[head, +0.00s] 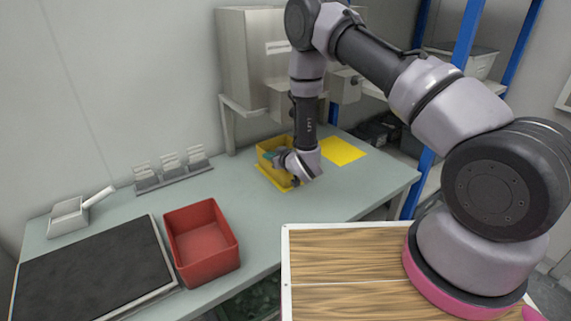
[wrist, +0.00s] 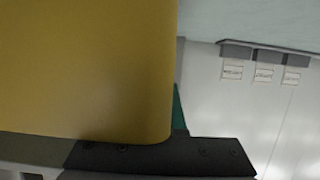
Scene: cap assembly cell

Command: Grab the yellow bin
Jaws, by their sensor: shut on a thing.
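The yellow bin (head: 268,150) stands toward the back of the grey-green table in the head view, under the end of my arm. My gripper (head: 291,172) is at the bin's front right side, shut on it. In the wrist view the bin's yellow wall (wrist: 85,65) fills the left half, close to the camera. A dark finger (wrist: 160,157) lies along the wall's lower edge. The other finger is hidden. Something green shows inside the bin in the head view. I cannot tell whether the bin is clear of the table.
A red bin (head: 205,262) stands at the front of the table (head: 300,215), beside a black mat (head: 90,275). A yellow square (head: 343,150) lies right of the yellow bin. Small holders (head: 172,172) and a scoop-like tray (head: 70,218) stand along the back wall.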

